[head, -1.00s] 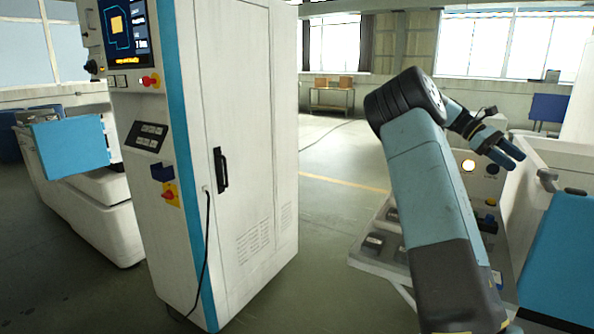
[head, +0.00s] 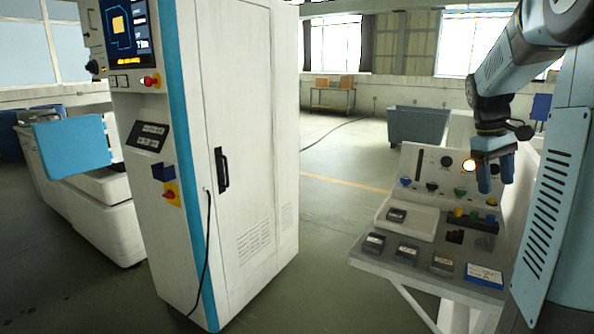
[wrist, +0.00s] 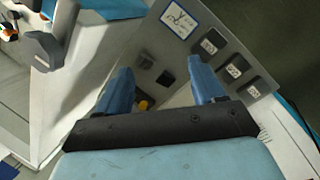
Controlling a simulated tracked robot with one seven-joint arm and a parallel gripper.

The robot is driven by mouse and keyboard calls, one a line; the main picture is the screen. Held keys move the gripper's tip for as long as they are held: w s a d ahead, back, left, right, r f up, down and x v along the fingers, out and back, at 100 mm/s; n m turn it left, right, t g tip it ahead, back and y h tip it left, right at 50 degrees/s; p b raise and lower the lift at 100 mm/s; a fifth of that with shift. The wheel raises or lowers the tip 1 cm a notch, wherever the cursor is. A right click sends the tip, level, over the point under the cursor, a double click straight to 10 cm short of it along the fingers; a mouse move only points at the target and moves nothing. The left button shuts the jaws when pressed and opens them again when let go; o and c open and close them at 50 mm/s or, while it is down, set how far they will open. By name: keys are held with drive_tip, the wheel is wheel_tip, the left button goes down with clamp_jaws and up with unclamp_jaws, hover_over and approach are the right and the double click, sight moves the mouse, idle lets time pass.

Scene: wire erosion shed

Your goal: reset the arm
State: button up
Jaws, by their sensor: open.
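My gripper (head: 496,172) hangs from my bent arm at the right of the head view, its fingers pointing down. It is open and empty, with a gap between the blue fingers in the wrist view (wrist: 165,88). It is above a slanted control panel (head: 405,254), and I cannot tell the exact height. The panel carries several dark labelled blocks, a blue-edged card (head: 485,274) and a lit round lamp (head: 469,166). In the wrist view the card (wrist: 177,20) and three dark blocks (wrist: 232,66) lie beyond the fingers.
A tall white cabinet (head: 245,150) with a screen and a hanging black cable stands left of centre. A white machine with a blue panel (head: 72,147) is at far left. A grey bin (head: 418,126) stands behind the control panel. Open floor (head: 335,215) lies between cabinet and panel.

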drive_tip(key=s+a+m+t+y, duration=0.2)
drive_tip(key=s+a+t, duration=0.5)
drive_tip(key=s+a, duration=1.2)
drive_tip(key=a+m, duration=0.1)
drive_tip(key=a, duration=0.3)
drive_tip(key=shift+s+f+y, duration=0.3)
drive_tip(key=shift+s+f, duration=0.1)
drive_tip(key=shift+c, duration=0.4)
